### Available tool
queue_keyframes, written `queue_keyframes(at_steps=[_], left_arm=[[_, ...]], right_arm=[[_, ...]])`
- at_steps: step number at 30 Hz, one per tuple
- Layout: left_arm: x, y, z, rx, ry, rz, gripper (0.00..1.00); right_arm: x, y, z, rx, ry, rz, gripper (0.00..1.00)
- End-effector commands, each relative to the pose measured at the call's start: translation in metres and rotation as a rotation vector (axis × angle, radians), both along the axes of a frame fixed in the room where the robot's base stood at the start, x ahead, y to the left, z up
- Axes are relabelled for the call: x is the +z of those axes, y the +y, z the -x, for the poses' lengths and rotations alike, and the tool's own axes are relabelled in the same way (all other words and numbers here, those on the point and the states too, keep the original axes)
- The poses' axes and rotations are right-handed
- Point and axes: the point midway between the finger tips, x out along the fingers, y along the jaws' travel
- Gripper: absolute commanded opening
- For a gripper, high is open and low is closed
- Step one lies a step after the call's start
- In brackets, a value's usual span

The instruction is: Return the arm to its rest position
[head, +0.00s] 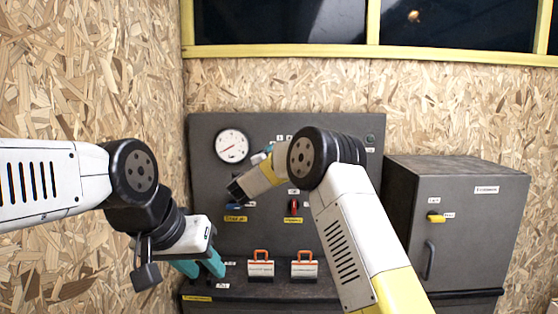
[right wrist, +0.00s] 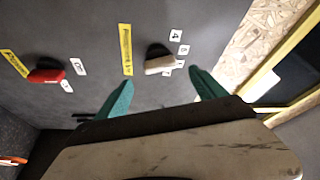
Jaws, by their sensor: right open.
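My right arm reaches across the head view to the grey control panel (head: 350,130). Its gripper is mostly hidden behind the wrist there, with only a bit of teal showing. In the right wrist view the right gripper (right wrist: 160,92) has its two teal fingers spread apart with nothing between them. It is in front of the panel, near a black-and-white knob (right wrist: 158,62). My left gripper (head: 202,267) hangs at lower left in the head view, teal fingers apart and empty, in front of the panel's lower left part.
Two orange-handled white items (head: 261,270) (head: 304,270) stand on the ledge below. A grey cabinet (head: 465,190) stands at right; a chipboard wall (head: 90,80) is close at left.

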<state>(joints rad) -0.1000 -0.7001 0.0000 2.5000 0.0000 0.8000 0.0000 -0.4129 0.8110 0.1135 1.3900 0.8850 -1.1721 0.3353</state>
Motion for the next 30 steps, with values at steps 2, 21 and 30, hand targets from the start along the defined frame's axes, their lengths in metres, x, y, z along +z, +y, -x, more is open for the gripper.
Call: queue_keyframes(at_steps=[2, 21, 30], left_arm=[[0.0, 0.0, 0.0, 0.0, 0.0, 0.0, 0.36], [0.0, 0.0, 0.0, 0.0, 0.0, 0.0, 0.36], [0.0, 0.0, 0.0, 0.0, 0.0, 0.0, 0.36]], right_arm=[[0.0, 0.0, 0.0, 0.001, 0.0, 0.0, 0.8], [0.105, -0.043, 0.146, 0.592, 0.323, 0.445, 0.8], [0.041, -0.102, 0.327, 0.838, 0.668, 0.746, 0.8]])
